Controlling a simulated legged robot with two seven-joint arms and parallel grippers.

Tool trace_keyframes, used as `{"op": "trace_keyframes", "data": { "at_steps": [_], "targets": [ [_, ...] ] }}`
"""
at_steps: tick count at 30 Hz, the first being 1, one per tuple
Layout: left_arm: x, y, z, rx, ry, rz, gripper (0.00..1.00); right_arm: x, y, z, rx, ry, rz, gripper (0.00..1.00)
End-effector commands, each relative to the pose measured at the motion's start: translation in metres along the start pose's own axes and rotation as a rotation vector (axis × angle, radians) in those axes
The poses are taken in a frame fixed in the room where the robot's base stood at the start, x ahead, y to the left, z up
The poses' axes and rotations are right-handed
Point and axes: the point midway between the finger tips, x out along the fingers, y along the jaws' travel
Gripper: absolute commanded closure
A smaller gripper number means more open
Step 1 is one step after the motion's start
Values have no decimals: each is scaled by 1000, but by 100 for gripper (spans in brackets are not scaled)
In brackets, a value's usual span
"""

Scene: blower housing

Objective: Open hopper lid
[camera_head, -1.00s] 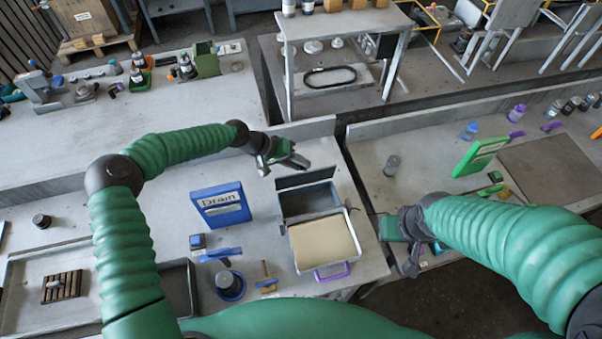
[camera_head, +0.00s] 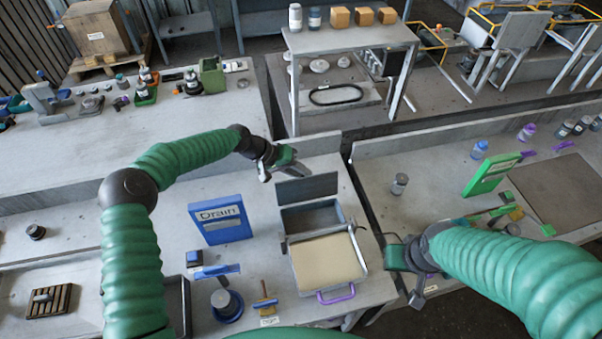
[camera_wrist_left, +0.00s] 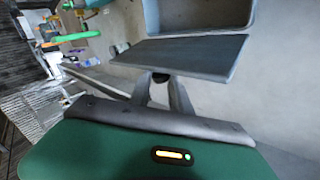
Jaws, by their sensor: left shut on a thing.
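The hopper (camera_head: 313,218) is a grey open-topped box on the bench. Its flat grey lid (camera_head: 307,189) stands raised along the box's far side, so the inside shows. In the left wrist view the lid (camera_wrist_left: 185,52) lies between my fingers and the open hopper (camera_wrist_left: 205,35). My left gripper (camera_head: 270,166) is at the lid's upper left edge. In the left wrist view its fingertips (camera_wrist_left: 160,77) are shut at the lid's near edge; the exact grip is partly hidden. My right gripper (camera_head: 418,290) hangs beside the bench's right edge, and its jaw state is unclear.
A beige-topped tray (camera_head: 328,262) with a purple handle adjoins the hopper in front. A blue cup (camera_head: 226,305) and a small brush (camera_head: 265,303) are nearer.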

Motion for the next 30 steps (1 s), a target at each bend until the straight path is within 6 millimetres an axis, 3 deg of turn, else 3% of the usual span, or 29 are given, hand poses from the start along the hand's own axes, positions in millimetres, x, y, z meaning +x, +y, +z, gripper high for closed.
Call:
{"op": "trace_keyframes", "data": {
  "at_steps": [4,5,9,20,23,30],
  "targets": [
    [-1,-5,-2,-2,9,-7,100,0,0,0,0,0,0,66],
    [-1,-5,-2,-3,9,-7,74,0,0,0,0,0,0,66],
    [-1,-4,-2,-2,8,-5,56,0,0,0,0,0,0,66],
    [-5,-1,0,0,5,-2,55,2,0,0,0,0,0,66],
    [-18,-3,0,-1,7,-3,55,6,0,2,0,0,0,66],
    [-84,-6,-1,-1,9,-5,55,22,0,5,0,0,0,66]
  ]
}}
